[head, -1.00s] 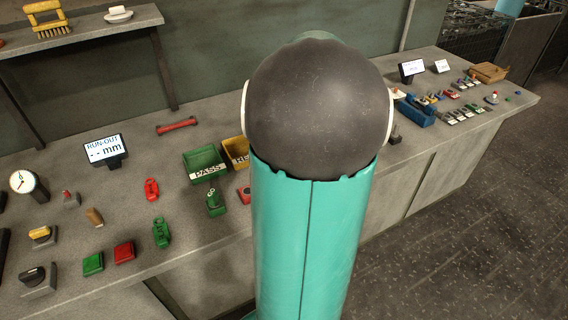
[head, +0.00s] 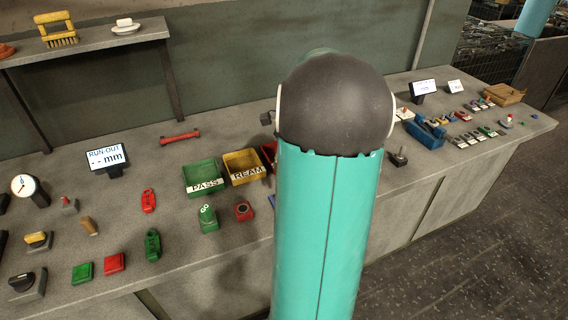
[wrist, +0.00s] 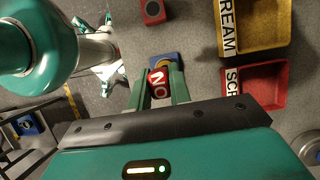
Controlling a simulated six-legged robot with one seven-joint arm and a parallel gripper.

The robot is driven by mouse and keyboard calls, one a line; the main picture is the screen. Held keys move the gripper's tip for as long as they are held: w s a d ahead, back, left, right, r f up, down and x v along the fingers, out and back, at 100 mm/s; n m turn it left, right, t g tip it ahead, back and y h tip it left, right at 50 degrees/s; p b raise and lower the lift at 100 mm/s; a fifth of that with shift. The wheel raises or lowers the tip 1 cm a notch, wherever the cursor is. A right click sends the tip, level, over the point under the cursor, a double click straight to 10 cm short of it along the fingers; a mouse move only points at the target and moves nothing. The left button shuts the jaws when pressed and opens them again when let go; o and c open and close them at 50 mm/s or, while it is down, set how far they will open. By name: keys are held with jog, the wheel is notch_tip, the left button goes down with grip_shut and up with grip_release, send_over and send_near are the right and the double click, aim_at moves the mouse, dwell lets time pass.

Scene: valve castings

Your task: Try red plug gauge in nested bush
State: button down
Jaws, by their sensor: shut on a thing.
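In the wrist view my gripper (wrist: 158,76) is shut on a red plug gauge (wrist: 157,84) with white "NO" lettering. Just past the fingertips is a blue block (wrist: 165,57) with a yellowish round part, partly covered by the gauge; this may be the nested bush. I cannot tell whether the gauge touches it or is above it. In the head view my arm hides the gripper and gauge; only a sliver of blue (head: 272,201) shows beside the arm.
A red block with a dark hole (head: 243,210) and a green block (head: 208,219) stand left of my arm. Behind are the green PASS bin (head: 204,185), yellow REAM bin (head: 245,178) and a red bin (wrist: 285,83). A run-out display (head: 106,157) stands left.

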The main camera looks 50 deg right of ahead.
jog(key=shift+d+f, duration=0.1)
jog(key=shift+d, duration=0.1)
jog(key=shift+a, duration=0.1)
jog(key=shift+a+f, duration=0.15)
jog(key=shift+f, duration=1.55)
jog(key=shift+f, duration=0.3)
jog(key=shift+f, duration=0.75)
jog(key=shift+f, duration=1.45)
jog(key=shift+r, duration=0.1)
